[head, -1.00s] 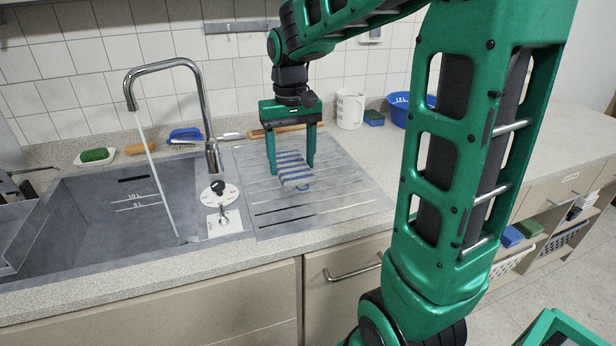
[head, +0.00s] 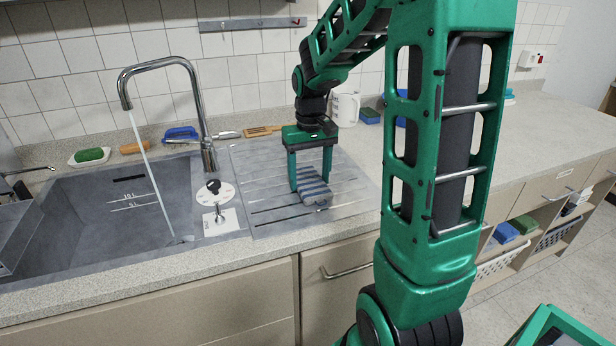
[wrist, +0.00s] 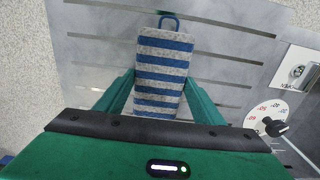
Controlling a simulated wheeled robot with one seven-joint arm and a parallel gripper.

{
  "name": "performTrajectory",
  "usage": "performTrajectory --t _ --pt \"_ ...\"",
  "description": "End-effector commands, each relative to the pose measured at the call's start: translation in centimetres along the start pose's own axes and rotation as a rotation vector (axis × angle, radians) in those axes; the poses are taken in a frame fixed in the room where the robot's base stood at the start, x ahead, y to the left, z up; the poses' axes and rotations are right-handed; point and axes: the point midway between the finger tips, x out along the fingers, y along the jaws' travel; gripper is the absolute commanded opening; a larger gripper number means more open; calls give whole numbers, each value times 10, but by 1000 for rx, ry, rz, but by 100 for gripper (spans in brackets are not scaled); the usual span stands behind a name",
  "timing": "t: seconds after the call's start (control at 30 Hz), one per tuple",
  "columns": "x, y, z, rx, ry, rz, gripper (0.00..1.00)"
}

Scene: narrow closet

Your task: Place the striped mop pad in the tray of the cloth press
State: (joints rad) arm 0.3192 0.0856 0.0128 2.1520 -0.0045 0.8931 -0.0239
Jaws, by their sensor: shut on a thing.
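The striped mop pad (head: 314,192), blue and grey-white bands, is between the fingers of my gripper (head: 310,181) over the ribbed metal drainboard (head: 262,180). In the wrist view the pad (wrist: 162,62) is gripped across its width by my gripper (wrist: 160,92), and a blue loop shows at its far end. The fingers are shut on the pad's two long sides. I cannot tell whether the pad touches the drainboard. I cannot make out the cloth press or its tray with certainty; a grey metal part (head: 20,235) at the sink's left edge is cut off.
Water runs from the tap (head: 195,105) into the grey sink (head: 110,225). A dial and lever (head: 215,195) stand between sink and drainboard. A white jug (head: 345,108) and blue sponge (head: 369,116) stand behind. The counter (head: 520,140) on the right looks largely clear.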

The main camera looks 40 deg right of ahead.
Motion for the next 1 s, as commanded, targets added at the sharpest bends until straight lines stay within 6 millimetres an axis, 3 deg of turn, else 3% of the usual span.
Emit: performTrajectory --t 0.2,0.23,0.3,0.67,0.83,1.0 --pt "2 0 0 0 0 0 36" --pt "2 0 0 0 0 0 69" --pt "2 0 0 0 0 0 81" --pt "-3 0 -1 0 2 0 81" --pt "-25 0 -1 0 5 0 81" --pt "-60 0 -1 -1 6 0 81"
